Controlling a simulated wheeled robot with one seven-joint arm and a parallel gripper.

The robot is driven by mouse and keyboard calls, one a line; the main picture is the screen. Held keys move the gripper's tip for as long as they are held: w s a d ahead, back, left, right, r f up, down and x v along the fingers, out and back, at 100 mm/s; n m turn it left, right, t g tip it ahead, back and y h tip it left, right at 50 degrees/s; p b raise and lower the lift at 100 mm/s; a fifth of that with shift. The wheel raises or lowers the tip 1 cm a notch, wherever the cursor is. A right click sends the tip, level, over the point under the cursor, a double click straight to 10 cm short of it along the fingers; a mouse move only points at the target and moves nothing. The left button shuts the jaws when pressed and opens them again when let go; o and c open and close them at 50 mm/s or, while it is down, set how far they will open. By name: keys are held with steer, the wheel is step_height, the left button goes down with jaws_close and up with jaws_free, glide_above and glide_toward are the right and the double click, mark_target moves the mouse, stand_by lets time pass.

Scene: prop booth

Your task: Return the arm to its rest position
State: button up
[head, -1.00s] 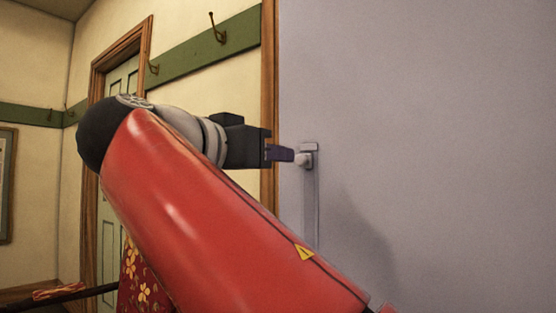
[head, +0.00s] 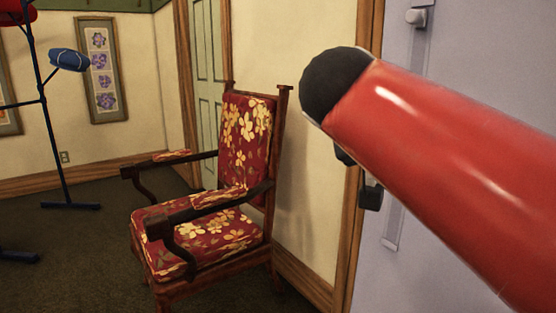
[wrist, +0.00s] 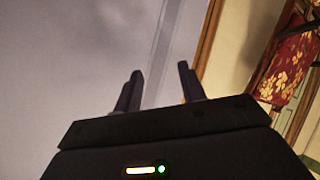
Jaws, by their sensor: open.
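My gripper (wrist: 160,88) shows in the wrist view with its two dark fingers apart and nothing between them. Beyond the fingers is the flat grey-lilac panel, with a pale vertical strip on it. In the head view my red arm reaches in from the right and hides most of the gripper; only a small dark part of it shows below the arm's black joint. The grey-lilac panel (head: 480,50) stands behind the arm. A small light knob (head: 416,17) sits at the top of the vertical strip (head: 408,190), above the arm and apart from it.
A red flowered armchair (head: 205,240) stands left of the arm; it also shows in the wrist view (wrist: 290,68). A dark stand (head: 50,150) with a blue cap (head: 69,60) is at the far left. A green door (head: 207,80) is behind the chair. Dark carpet (head: 90,240) is open at left.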

steer(key=s+a+f+n+g+y, duration=0.1)
steer(key=s+f+y, duration=0.3)
steer(key=f, duration=1.1)
steer(key=s+a+f+n+g+y, duration=0.1)
steer(key=s+f+y, duration=0.3)
steer(key=s+f, duration=0.6)
step_height(320, 180, down, 5)
steer(key=shift+a+f+g, duration=0.1)
steer(key=shift+a+g, duration=0.05)
steer(key=shift+g, duration=0.65)
steer(key=shift+s, duration=0.1)
steer(key=shift+c, duration=0.2)
steer(key=shift+c, duration=0.3)
